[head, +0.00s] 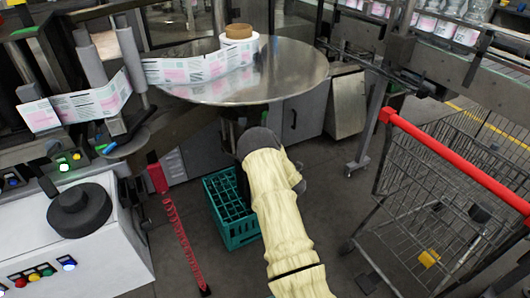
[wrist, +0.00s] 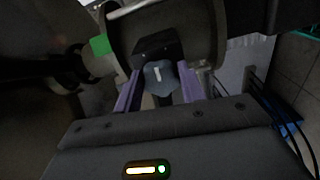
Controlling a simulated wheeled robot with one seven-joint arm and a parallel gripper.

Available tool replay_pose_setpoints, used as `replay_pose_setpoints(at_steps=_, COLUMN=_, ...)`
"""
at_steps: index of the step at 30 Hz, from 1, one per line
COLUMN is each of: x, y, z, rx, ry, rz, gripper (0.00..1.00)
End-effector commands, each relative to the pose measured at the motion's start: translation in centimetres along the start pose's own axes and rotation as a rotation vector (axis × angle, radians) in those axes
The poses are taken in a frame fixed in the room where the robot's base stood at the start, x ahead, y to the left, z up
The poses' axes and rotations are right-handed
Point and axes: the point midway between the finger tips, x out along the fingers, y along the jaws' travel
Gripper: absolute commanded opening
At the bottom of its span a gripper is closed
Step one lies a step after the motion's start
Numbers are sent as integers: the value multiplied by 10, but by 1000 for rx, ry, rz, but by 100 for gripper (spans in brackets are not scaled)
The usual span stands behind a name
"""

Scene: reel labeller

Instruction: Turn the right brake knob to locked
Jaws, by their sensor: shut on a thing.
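In the wrist view, my gripper (wrist: 159,88) has its two purple fingers closed on the sides of a small blue-grey knob (wrist: 160,76). The knob has a short white mark on its face, close to upright in this view. It sits in front of a black block (wrist: 158,46) framed by a grey metal housing. I cannot read any locked or unlocked label. In the head view, my cream-sleeved arm reaches toward the space under the round steel table (head: 290,85); the gripper and knob are hidden there.
A green square (wrist: 100,45) is left of the knob. A teal crate (head: 240,232) stands on the floor beside my arm. A red-handled cart (head: 455,165) is at right. A white control box (head: 90,250) with a black disc is at left. Dark cables (wrist: 285,100) hang at right.

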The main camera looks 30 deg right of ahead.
Motion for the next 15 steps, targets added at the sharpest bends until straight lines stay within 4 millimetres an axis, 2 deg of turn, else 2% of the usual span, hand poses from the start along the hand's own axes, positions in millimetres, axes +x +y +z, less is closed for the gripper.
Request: replay_pose_setpoints(at_steps=15, x=0, y=-3, z=1, rx=492, ry=-3, rz=2, gripper=17)
